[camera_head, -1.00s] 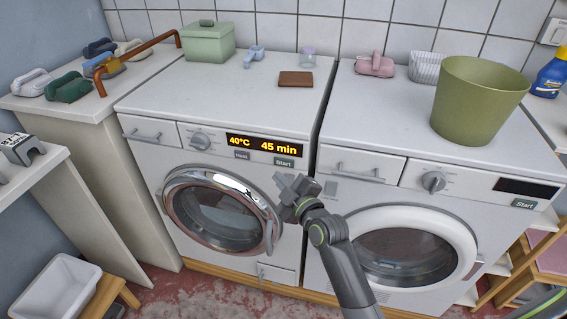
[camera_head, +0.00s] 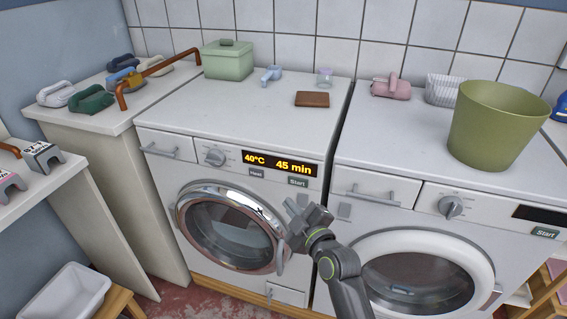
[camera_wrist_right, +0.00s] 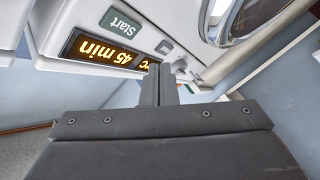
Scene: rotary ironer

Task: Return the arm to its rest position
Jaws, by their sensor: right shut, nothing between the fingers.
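My right arm (camera_head: 340,268) comes up from the bottom of the head view. Its gripper (camera_head: 296,205) is shut and empty, in front of the left washing machine (camera_head: 165,195), just below its Start button (camera_head: 299,182). It overlaps the upper right of the chrome-rimmed door (camera_head: 232,228) in the picture; I cannot tell the exact gap. In the right wrist view, the shut fingers (camera_wrist_right: 160,72) show below the lit display (camera_wrist_right: 98,50), which reads 45 min. In the head view the display (camera_head: 279,164) reads 40°C and 45 min. My left gripper is not in view.
The right washing machine (camera_head: 390,225) has a white-rimmed door and a dark display. A green bin (camera_head: 492,125), green box (camera_head: 227,62), brown block (camera_head: 312,99) and pink iron-like item (camera_head: 391,88) stand on top. A white basin (camera_head: 66,294) sits lower left.

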